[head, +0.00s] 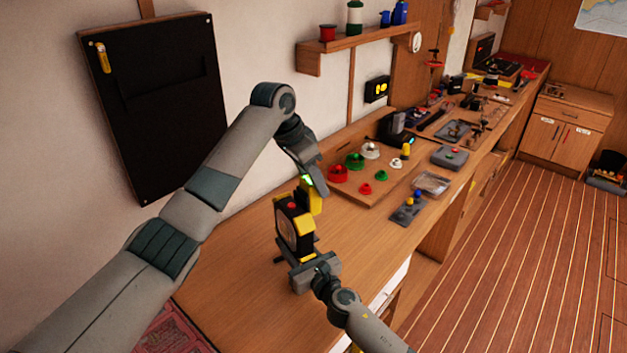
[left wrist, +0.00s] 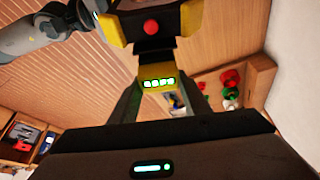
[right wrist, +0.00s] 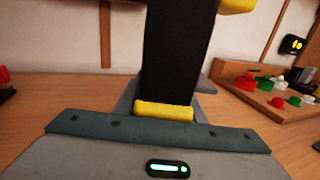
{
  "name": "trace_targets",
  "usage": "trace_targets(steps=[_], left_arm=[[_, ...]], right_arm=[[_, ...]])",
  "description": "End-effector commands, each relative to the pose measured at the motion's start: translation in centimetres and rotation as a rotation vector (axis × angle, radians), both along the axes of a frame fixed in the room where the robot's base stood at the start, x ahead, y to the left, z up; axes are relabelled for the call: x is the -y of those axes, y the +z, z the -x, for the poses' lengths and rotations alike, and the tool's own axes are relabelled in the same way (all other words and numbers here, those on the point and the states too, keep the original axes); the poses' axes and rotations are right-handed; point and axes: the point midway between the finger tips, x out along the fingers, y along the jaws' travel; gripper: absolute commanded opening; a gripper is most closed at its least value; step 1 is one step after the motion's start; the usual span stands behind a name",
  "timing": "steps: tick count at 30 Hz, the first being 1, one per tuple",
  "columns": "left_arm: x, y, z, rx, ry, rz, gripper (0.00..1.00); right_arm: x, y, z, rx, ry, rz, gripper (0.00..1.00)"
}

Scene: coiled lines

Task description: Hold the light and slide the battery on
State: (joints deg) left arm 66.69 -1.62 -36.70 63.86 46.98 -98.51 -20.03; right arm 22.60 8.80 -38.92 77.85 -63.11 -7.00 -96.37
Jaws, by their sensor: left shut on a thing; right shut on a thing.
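The work light (head: 288,226) is a black block with yellow corners and a red button, upright above the bench. My right gripper (head: 304,270) is shut on its lower part; the right wrist view shows its black body (right wrist: 178,60) and a yellow lower edge. My left gripper (head: 313,192) is shut on the yellow battery (head: 315,202), at the light's upper right side. In the left wrist view the battery (left wrist: 158,74) shows a row of green lamps, close to the light's red button (left wrist: 151,27). I cannot tell whether battery and light touch.
The wooden bench (head: 235,285) is clear left of the light. A black panel (head: 155,105) hangs on the wall.

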Motion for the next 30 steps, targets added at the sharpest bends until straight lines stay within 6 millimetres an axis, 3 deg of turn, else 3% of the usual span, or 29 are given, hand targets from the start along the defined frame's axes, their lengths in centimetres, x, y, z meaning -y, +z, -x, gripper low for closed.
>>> trace_targets(steps=[30], left_arm=[[0.03, -0.65, -0.01, 0.000, 0.000, 0.001, 0.12]], right_arm=[[0.05, 0.01, -0.03, 0.000, -0.001, 0.000, 0.00]])
